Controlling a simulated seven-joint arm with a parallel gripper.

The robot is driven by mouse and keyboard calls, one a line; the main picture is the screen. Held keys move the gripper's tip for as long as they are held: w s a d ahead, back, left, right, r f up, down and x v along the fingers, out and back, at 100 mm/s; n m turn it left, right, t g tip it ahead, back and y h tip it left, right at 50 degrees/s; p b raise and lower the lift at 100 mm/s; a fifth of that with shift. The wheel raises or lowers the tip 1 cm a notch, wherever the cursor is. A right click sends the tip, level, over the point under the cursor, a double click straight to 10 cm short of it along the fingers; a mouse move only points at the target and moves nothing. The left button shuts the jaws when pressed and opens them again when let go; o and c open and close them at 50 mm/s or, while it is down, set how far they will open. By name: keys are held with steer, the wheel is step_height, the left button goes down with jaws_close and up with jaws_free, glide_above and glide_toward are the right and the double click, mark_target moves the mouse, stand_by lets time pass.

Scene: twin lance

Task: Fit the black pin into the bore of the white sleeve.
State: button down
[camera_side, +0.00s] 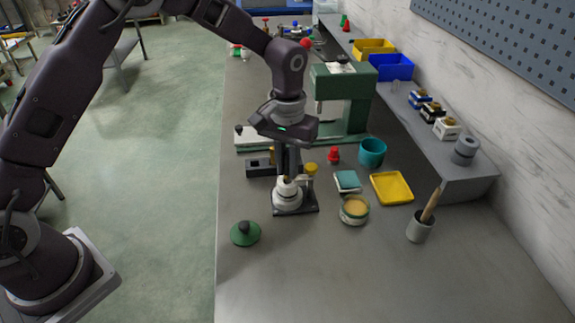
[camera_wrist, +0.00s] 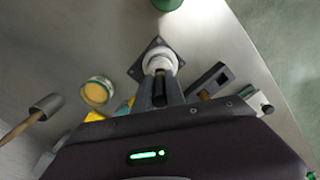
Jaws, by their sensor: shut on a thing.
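The white sleeve (camera_side: 287,198) stands upright on a dark square base plate (camera_side: 312,209). In the wrist view the sleeve (camera_wrist: 160,60) is just beyond my fingertips. My gripper (camera_side: 289,177) points down directly above the sleeve, its tips close to the sleeve's top. In the wrist view my gripper (camera_wrist: 160,88) is shut on a dark piece, the black pin (camera_wrist: 159,90), between the two fingers. The pin's lower end and the bore are mostly hidden, so I cannot tell whether the pin has entered the bore.
A yellow-topped post (camera_side: 311,169) stands close beside the sleeve. A green press (camera_side: 345,95) is behind. The front bench is clear.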

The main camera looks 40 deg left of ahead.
mark_target(287, 153)
steer(key=shift+f, duration=0.35)
steer(key=shift+f, duration=0.25)
steer(key=c, duration=1.4)
jaws_free()
step_height(287, 153, up, 14)
steer(key=shift+f, duration=0.25)
steer(key=s+a+r+m+t, duration=0.1)
steer(key=s+a+r+t, duration=0.3)
steer(key=s+r, duration=0.8)
steer(key=shift+m+t, duration=0.6)
steer(key=shift+t, duration=0.2)
steer(key=s+a+f, duration=0.1)
steer(key=s, duration=0.4)
steer(key=s+a+f, duration=0.1)
steer(key=s+f, duration=0.1)
steer(key=s, duration=0.4)
steer(key=s+a+f, duration=0.2)
steer(key=s, duration=0.4)
steer(key=shift+s+a+f, duration=0.1)
steer(key=shift+s+f, duration=0.1)
steer(key=shift+s, duration=0.05)
